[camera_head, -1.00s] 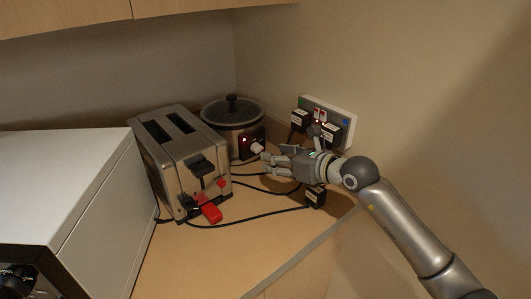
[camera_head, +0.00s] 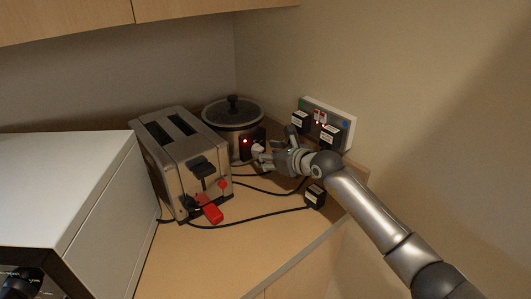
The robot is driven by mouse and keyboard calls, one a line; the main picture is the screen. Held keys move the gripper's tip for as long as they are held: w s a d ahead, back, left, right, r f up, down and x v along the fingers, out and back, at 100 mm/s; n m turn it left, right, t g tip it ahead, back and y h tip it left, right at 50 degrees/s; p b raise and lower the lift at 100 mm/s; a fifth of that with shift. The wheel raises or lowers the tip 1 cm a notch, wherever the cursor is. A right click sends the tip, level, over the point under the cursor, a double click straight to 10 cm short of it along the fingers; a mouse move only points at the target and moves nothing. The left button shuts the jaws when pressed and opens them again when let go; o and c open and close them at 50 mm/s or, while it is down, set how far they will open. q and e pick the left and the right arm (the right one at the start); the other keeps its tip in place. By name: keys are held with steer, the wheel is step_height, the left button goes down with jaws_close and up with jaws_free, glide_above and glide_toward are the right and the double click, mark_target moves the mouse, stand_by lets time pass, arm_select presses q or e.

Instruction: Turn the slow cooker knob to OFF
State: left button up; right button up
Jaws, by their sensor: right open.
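The slow cooker (camera_head: 233,116) stands in the back corner of the counter, with a dark lid and a black control panel (camera_head: 252,143). A small red light glows on the panel. Its pale knob (camera_head: 257,148) faces my right gripper and is partly covered by it. My right gripper (camera_head: 262,159) is open, with its fingertips at the knob. I cannot tell whether they touch it. The knob's marking is too small to read. My left gripper is not in view.
A white appliance (camera_head: 75,195) fills the left. A wall socket strip (camera_head: 330,122) with black plugs is behind my right arm. Cables and a loose plug (camera_head: 315,196) lie on the counter.

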steer(key=shift+x, duration=0.9)
steer(key=c, duration=1)
steer(key=shift+s+a+f+n+h, duration=0.1)
steer(key=shift+n+h, duration=0.2)
steer(key=shift+n, duration=0.2)
steer(key=shift+c, duration=0.2)
steer(key=shift+f+n+t+b, duration=0.15)
steer(key=shift+n+t+b, duration=0.15)
steer(key=shift+b, duration=0.2)
steer(key=n+b, duration=0.1)
steer(key=b, duration=0.2)
steer(key=shift+f+n+t+h, duration=0.1)
steer(key=shift+n+t+h, duration=0.2)
steer(key=shift+t+h, duration=0.1)
steer(key=shift+n+h+b, duration=0.3)
steer(key=shift+n+b, duration=0.1)
steer(key=shift+b, duration=0.5)
steer(key=shift+r, duration=0.25)
